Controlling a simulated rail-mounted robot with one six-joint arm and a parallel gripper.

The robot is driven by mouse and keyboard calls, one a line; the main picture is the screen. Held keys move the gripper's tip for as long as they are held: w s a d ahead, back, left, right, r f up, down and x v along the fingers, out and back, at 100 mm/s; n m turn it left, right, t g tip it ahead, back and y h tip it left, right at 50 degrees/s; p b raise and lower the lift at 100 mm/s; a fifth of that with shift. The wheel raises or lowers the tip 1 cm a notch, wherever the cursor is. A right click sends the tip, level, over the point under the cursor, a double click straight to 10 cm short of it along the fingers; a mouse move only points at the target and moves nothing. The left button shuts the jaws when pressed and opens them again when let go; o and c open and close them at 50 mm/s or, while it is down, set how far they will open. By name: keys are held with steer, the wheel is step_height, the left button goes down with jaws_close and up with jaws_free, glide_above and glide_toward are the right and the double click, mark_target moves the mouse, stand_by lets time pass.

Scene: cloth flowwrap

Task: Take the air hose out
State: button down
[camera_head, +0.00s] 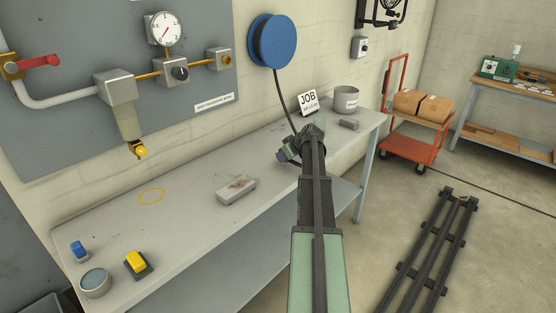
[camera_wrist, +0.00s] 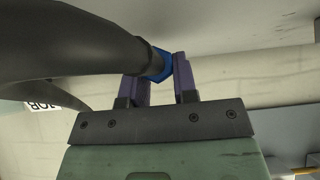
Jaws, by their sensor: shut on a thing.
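The black air hose (camera_head: 284,96) runs down from the blue hose reel (camera_head: 268,40) on the wall to my gripper (camera_head: 285,153), above the back of the workbench. In the wrist view the hose (camera_wrist: 85,42) comes in from the left, large and close, and ends in a blue fitting (camera_wrist: 159,66). My gripper's two fingers (camera_wrist: 166,78) are shut on this blue end, one finger on each side. The hose partly hides the left finger. In the head view my arm hides part of the bench around the grip.
The workbench (camera_head: 190,240) holds a grey block (camera_head: 236,190), a yellow-topped switch (camera_head: 136,263), a blue-topped item (camera_head: 79,250), a round tin (camera_head: 95,282), a JOB card (camera_head: 308,102) and a grey pot (camera_head: 346,99). An air panel (camera_head: 70,60) with a gauge (camera_head: 164,29) hangs at left.

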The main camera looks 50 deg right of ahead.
steer(key=shift+f+b, duration=0.5)
steer(key=shift+f, duration=0.15)
steer(key=c, duration=0.8)
jaws_free()
steer(key=shift+r, duration=0.1)
steer(key=p+v, duration=0.8)
steer(key=v, duration=0.2)
steer(key=shift+s+a+r, duration=0.1)
steer(key=shift+s+r, duration=0.05)
steer(key=shift+r, duration=0.25)
steer(key=shift+s+f, duration=0.15)
